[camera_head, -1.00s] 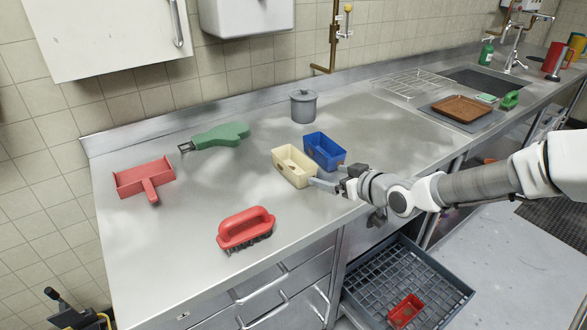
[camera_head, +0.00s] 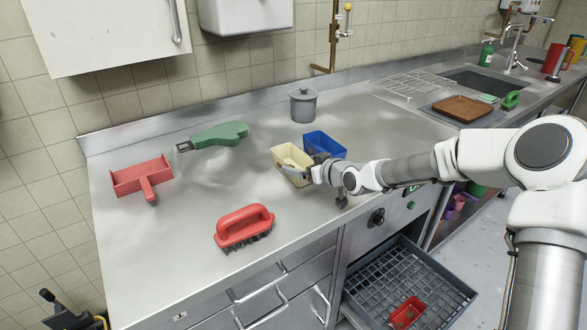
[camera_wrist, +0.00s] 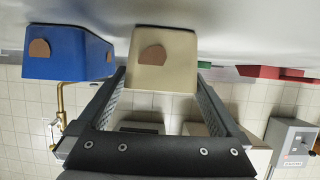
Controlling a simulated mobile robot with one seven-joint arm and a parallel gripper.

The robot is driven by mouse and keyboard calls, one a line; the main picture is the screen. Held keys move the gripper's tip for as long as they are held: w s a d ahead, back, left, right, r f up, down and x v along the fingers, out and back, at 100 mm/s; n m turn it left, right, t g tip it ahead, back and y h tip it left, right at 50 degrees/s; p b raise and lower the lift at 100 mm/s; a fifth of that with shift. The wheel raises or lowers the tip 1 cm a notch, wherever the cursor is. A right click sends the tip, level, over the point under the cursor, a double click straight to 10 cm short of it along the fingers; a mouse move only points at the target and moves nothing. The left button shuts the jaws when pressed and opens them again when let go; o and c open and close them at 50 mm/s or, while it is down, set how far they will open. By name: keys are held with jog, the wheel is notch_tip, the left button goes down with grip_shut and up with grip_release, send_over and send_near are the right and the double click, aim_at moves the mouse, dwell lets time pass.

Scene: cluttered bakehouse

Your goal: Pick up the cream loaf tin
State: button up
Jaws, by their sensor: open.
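The cream loaf tin (camera_head: 283,158) stands upright on the steel worktop, touching or nearly touching the blue loaf tin (camera_head: 328,143) at its right. My gripper (camera_head: 302,166) is at the cream tin's right front side, and its wrist hides part of both tins. In the wrist view the cream tin (camera_wrist: 160,72) lies ahead between my two open fingers (camera_wrist: 164,88), its end wall with a brown patch facing the camera. The blue tin (camera_wrist: 65,55) is just outside the left finger there. I cannot tell whether the fingers touch the cream tin.
A grey lidded pot (camera_head: 303,105) stands behind. Below the worktop, an open drawer (camera_head: 370,290) holds a small red tin (camera_head: 407,312).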

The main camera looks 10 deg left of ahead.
aim_at(294, 160)
jog(key=x, duration=0.5)
jog(key=shift+r, duration=0.3)
jog(key=c, duration=1.2)
